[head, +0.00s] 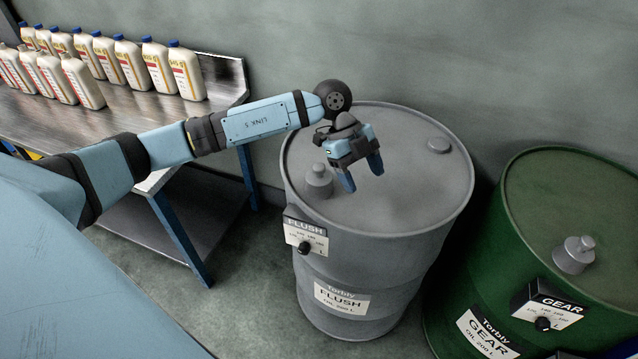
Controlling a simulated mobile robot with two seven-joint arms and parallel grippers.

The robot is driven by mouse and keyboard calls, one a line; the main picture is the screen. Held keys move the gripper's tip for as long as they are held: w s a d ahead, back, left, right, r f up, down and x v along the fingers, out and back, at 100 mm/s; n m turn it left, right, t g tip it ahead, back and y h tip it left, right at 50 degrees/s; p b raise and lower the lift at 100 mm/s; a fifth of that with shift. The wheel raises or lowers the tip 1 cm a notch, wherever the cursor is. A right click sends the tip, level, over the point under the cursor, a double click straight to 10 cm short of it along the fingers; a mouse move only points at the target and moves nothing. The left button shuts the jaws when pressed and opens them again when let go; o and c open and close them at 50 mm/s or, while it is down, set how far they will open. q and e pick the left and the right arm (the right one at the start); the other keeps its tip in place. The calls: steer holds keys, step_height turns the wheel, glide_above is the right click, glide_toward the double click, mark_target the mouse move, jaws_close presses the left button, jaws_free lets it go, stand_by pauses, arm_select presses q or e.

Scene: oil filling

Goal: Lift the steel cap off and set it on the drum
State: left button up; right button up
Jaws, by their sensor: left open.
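A grey drum labelled FLUSH (420,215) stands in the middle of the head view. A steel-grey cap (319,181) sits upright on its top, near the left front rim. My left gripper (362,181) is open and empty above this drum's top, just right of the cap, with its fingers pointing down. It appears apart from the cap. A green drum labelled GEAR (540,190) stands at the right and bears a similar steel cap (575,252) near its front. My right gripper is not in view.
A metal table (120,110) with blue legs stands at the left, bearing several white bottles (158,68) with blue caps. A wall (450,60) closes the back.

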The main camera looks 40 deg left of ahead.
mark_target(319, 166)
arm_select(q)
steer(key=w+a+r+n+t+y+b, duration=0.1)
steer(key=w+a+r+n+y, duration=0.15)
steer(key=a, duration=0.45)
steer(key=w+a+r+n+y, duration=0.1)
steer(key=w+a+n+y, duration=0.1)
steer(key=a+y, duration=0.3)
steer(key=shift+h, duration=0.45)
steer(key=f, duration=0.2)
steer(key=a+f, duration=0.1)
steer(key=f, duration=0.4)
steer(key=shift+s+a+f, duration=0.1)
steer(key=shift+a+f, duration=0.25)
steer(key=shift+f, duration=0.05)
steer(key=shift+f+p, duration=0.7)
steer(key=shift+f, duration=1.95)
steer(key=c, duration=1)
steer(key=shift+c, duration=0.4)
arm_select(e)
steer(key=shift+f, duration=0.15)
arm_select(q)
steer(key=shift+r, duration=0.15)
